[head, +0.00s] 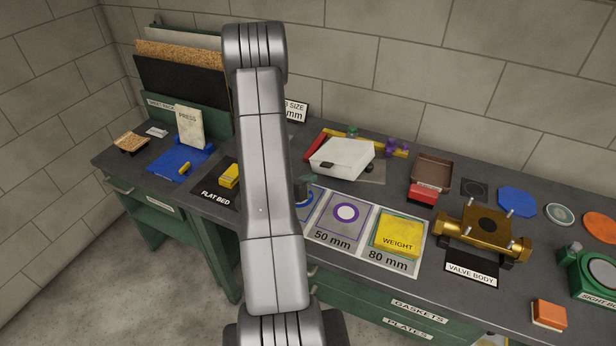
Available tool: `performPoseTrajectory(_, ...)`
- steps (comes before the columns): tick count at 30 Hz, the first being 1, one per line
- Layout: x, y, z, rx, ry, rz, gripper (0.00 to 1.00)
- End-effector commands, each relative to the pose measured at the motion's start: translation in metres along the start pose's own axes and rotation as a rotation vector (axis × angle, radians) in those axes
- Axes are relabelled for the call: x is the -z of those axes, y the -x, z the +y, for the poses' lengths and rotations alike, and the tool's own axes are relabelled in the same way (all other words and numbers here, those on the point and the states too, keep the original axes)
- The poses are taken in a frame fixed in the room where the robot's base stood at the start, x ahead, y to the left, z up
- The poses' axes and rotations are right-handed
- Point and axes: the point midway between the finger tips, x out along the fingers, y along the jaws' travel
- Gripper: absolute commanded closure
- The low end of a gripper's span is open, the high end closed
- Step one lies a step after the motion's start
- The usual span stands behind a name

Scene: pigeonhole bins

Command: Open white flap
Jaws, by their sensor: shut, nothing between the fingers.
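A white box-like case with a flat white top, which looks like the white flap (343,155), sits near the back of the bench, right of my arm. The top looks shut, lying flat. A small dark tab (325,163) shows on its front left part. My own arm stands upright in front of the bench and covers the strip just left of the case. My gripper cannot be made out; it seems hidden behind the arm.
A red bar (315,144) and yellow strip lie behind the case. A brown tray (432,172) and red block (422,194) stand to its right. The yellow weight (398,236) and a 50 mm plate (338,220) lie in front. A brass valve body (484,230) is farther right.

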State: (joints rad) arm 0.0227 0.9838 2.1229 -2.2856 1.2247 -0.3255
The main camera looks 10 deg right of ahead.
Motion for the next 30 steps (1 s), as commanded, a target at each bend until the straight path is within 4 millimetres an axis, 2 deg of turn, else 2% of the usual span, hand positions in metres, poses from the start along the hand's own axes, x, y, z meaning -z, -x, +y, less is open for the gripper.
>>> performPoseTrajectory(6, -0.003, -0.04, -0.002, 0.004, -0.003, 0.001, 1.0)
performPoseTrajectory(12, -0.001, -0.063, -0.001, 0.002, -0.002, 0.001, 1.0)
performPoseTrajectory(17, -0.001, -0.07, -0.001, 0.0, -0.002, 0.0, 1.0)
performPoseTrajectory(30, -0.004, -0.071, 0.0, 0.001, -0.002, 0.007, 1.0)
